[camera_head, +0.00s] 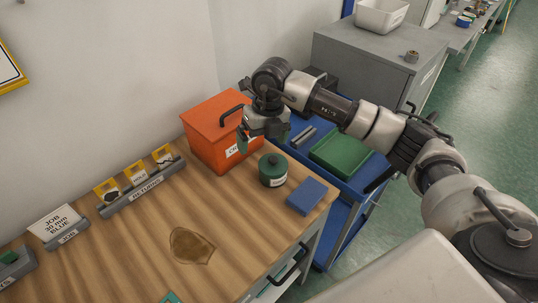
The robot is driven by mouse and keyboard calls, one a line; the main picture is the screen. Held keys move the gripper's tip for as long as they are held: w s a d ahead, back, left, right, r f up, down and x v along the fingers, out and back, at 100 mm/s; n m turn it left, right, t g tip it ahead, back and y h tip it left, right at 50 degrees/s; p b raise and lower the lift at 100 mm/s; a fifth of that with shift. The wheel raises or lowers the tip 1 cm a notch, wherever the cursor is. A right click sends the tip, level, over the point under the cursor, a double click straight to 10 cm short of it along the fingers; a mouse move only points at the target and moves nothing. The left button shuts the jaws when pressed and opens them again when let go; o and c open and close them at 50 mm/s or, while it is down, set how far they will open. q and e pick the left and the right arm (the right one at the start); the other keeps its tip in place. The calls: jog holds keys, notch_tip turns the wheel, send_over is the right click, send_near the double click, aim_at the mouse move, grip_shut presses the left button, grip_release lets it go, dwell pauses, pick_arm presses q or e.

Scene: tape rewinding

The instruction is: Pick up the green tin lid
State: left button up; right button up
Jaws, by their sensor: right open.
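The green tin (272,179) stands upright near the right edge of the wooden table. Its round green lid (273,163), with a small dark knob, sits on top of it. My right gripper (263,141) is open and empty. In the picture it shows just above the tin, a little up and left of the lid, in front of the orange box. I see a gap between gripper and lid, but their distance in depth is hard to tell. My left gripper is not in view.
An orange box (206,139) with a black handle stands behind the tin. A blue block (307,196) lies to the tin's right. A grey rack (143,193) lines the wall side. A brown stain (190,246) marks the table. A blue cart (340,181) with a green tray adjoins it.

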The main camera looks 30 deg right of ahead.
jog(key=d+h, duration=0.2)
jog(key=d, duration=0.1)
jog(key=p, duration=0.1)
send_over(273, 158)
jog(key=f, duration=0.3)
jog(key=shift+s+f+m, duration=0.25)
jog(key=shift+f+m, duration=0.05)
notch_tip(273, 158, down, 5)
jog(key=shift+w+r+p, duration=0.1)
jog(key=shift+w+p, duration=0.05)
jog(key=shift+p, duration=1)
jog(key=shift+f, duration=0.55)
jog(key=c, duration=0.7)
